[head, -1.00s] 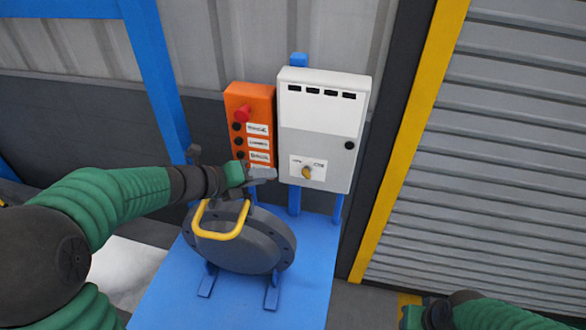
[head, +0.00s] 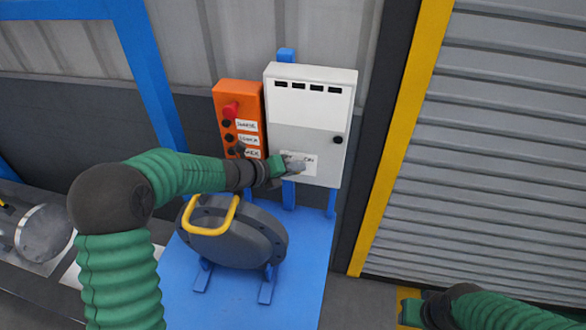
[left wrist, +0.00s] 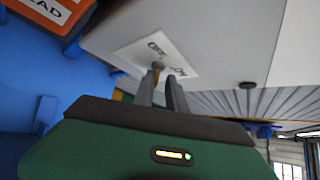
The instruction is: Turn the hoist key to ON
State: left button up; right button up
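The hoist key is a small yellow knob (left wrist: 157,70) on a white OFF/ON label (left wrist: 160,48), on the front of the white control box (head: 310,110). In the head view my left gripper (head: 299,167) is in front of the lower part of the box and hides the key. In the left wrist view its two grey fingers (left wrist: 162,80) point at the key and stand apart with a narrow gap. The key shows at the fingertips; I cannot tell whether they touch it.
An orange button box (head: 238,112) with a red button stands left of the control box. A grey round flanged shell (head: 240,245) with a yellow handle (head: 213,229) stands on a blue table (head: 300,270) below. A yellow post (head: 395,150) and shutter lie to the right.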

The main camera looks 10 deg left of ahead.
pick_arm(q)
grip_shut()
jog(key=shift+w+a+r, duration=0.1)
jog(key=shift+a+r, duration=0.05)
jog(key=shift+a, duration=0.3)
pick_arm(e)
jog(key=shift+w, duration=0.1)
